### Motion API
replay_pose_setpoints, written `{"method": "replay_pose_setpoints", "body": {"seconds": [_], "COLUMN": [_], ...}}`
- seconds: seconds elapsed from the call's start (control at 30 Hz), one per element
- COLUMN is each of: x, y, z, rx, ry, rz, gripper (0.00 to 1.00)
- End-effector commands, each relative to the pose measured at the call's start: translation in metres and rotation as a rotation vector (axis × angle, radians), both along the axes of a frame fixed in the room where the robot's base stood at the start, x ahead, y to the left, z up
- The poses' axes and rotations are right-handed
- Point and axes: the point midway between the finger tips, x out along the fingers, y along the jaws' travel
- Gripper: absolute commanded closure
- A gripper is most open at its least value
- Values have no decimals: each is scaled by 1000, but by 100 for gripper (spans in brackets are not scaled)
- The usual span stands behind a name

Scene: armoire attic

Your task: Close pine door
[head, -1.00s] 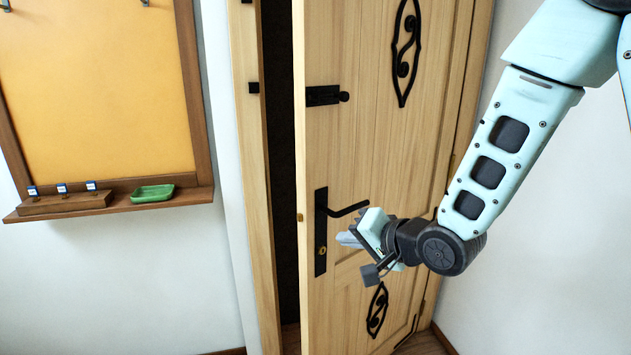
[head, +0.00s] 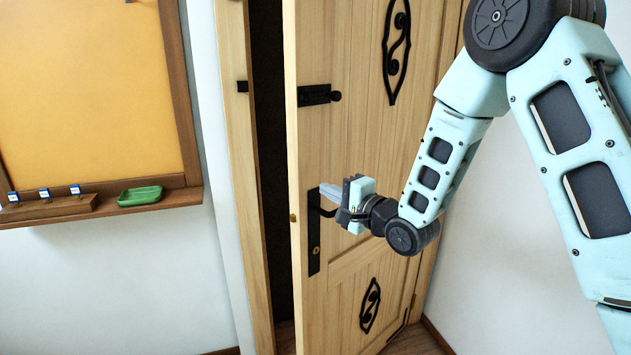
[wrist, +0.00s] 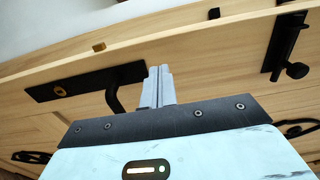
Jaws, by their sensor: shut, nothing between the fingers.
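The pine door (head: 345,150) stands ajar in the head view, with a dark gap between its left edge and the frame. It has a black lever handle on a plate (head: 314,252), a black bolt (head: 315,95) above and black scroll ornaments. My gripper (head: 328,190) is shut and empty, in front of the door beside the handle. In the wrist view the shut fingers (wrist: 157,84) point at the door face, next to the lever (wrist: 114,92). I cannot tell whether they touch the door.
The door frame (head: 240,150) is left of the gap. An orange board (head: 85,80) hangs on the left wall, with a shelf holding a green dish (head: 139,195) and a small wooden block (head: 48,207). A white wall (head: 490,250) stands to the right.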

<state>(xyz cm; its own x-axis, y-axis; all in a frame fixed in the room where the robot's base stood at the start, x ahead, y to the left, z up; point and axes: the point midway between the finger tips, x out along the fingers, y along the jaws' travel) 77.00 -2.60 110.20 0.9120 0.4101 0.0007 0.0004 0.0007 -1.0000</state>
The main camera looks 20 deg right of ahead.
Motion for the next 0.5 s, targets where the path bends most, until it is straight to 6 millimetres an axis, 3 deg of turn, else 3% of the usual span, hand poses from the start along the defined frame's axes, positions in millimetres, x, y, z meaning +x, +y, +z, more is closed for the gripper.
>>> {"method": "replay_pose_setpoints", "body": {"seconds": [0.2, 0.5], "x": [32, 46], "y": [15, 20], "z": [2, 0], "rx": [0, -1], "ry": [0, 2], "rz": [1, -1], "gripper": [100, 100]}}
